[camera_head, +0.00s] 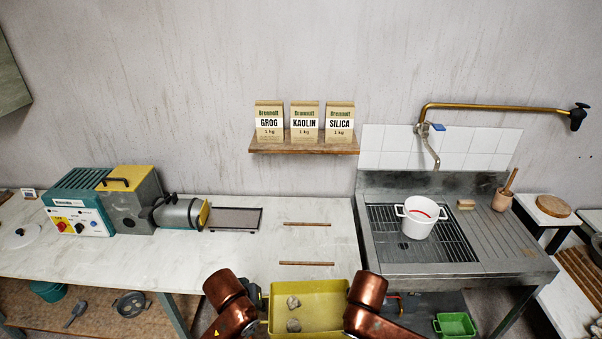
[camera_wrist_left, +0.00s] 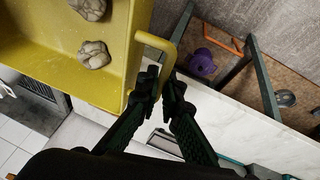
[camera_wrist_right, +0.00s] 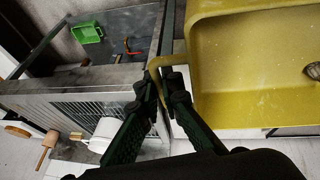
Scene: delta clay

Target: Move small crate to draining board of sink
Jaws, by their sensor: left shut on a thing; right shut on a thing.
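A yellow crate (camera_head: 320,306) with a few grey lumps (camera_head: 293,302) in it is held at the front edge of the worktop. My left gripper (camera_wrist_left: 164,88) is shut on the crate's left handle (camera_wrist_left: 157,42). My right gripper (camera_wrist_right: 161,82) is shut on its right handle (camera_wrist_right: 158,62). In the head view my arms partly hide both grips. The sink unit (camera_head: 440,268) stands to the right of the crate. Its ribbed draining board (camera_head: 470,228) is right of the basin grid (camera_head: 385,225) and mostly bare.
A white pot (camera_head: 419,221) stands on the basin grid beside the draining board. A brass tap (camera_head: 433,150) hangs above. A green crate (camera_head: 455,325) is below.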

